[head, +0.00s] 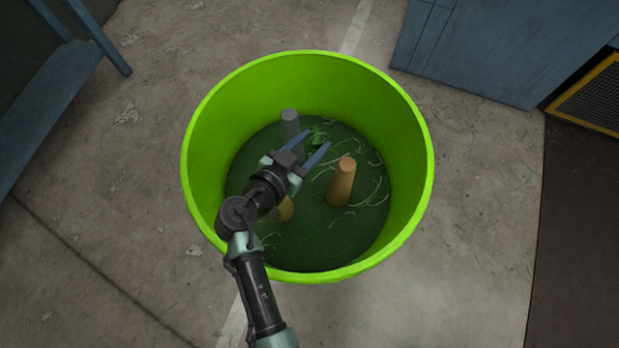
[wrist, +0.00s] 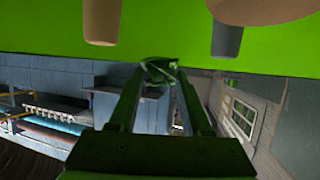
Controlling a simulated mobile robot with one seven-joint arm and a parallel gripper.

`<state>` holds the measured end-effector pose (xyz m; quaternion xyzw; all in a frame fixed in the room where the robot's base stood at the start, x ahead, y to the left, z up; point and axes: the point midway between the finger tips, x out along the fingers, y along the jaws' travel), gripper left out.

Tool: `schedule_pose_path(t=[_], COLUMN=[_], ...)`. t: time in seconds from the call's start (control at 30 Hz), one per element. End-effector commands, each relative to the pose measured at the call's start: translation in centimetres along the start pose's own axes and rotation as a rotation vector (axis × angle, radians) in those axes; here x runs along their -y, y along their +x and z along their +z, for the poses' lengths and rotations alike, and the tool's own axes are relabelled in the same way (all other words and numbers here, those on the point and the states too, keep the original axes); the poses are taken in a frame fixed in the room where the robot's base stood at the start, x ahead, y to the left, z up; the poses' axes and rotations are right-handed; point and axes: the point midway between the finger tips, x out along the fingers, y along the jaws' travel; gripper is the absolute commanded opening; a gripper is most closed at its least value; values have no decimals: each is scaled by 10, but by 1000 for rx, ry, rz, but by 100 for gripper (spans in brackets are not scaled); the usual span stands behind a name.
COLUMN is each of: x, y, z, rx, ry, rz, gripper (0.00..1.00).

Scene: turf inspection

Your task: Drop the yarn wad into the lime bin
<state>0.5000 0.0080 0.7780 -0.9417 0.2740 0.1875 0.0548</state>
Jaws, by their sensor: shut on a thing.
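The lime bin (head: 417,190) is a wide, round, bright green tub standing on the floor in the head view. Its bright wall (wrist: 300,50) fills the top of the wrist view. My gripper (head: 316,147) is over the inside of the bin, within its rim as seen from the head. It is shut on the yarn wad (head: 318,135), a small tangle of dark green strands. In the wrist view the wad (wrist: 160,70) sits between the fingertips of my gripper (wrist: 162,82). How high the wad is above the bin's bottom is hard to tell.
Inside the bin stand an orange-tan cone (head: 342,182), a grey cone (head: 290,125) and another tan one (head: 285,210), partly hidden by my arm. Pale loose threads lie on the dark bottom. Blue-grey furniture (head: 470,50) stands at the upper right; concrete floor surrounds the bin.

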Motion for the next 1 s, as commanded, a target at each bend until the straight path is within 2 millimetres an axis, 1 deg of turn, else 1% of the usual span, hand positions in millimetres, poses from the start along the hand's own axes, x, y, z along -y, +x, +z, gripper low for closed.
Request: schedule_pose_path(t=[0.03, 0.27, 0.3, 0.47, 0.5, 0.8, 0.87, 0.97, 1.0], x=[0, 0, 0, 0, 0, 0, 0, 0, 0], y=[1, 1, 1, 1, 1, -1, -5, -18, -26], z=[3, 2, 2, 2, 2, 3, 3, 3, 3], rx=[-1, -1, -1, -1, -1, 0, 0, 0, 0], ry=[0, 0, 0, 0, -1, -1, -2, -2, -1], rz=[0, -1, -1, 0, -1, -1, -1, -2, -4], gripper=[0, 0, 52, 81, 83, 83, 83, 83, 83])
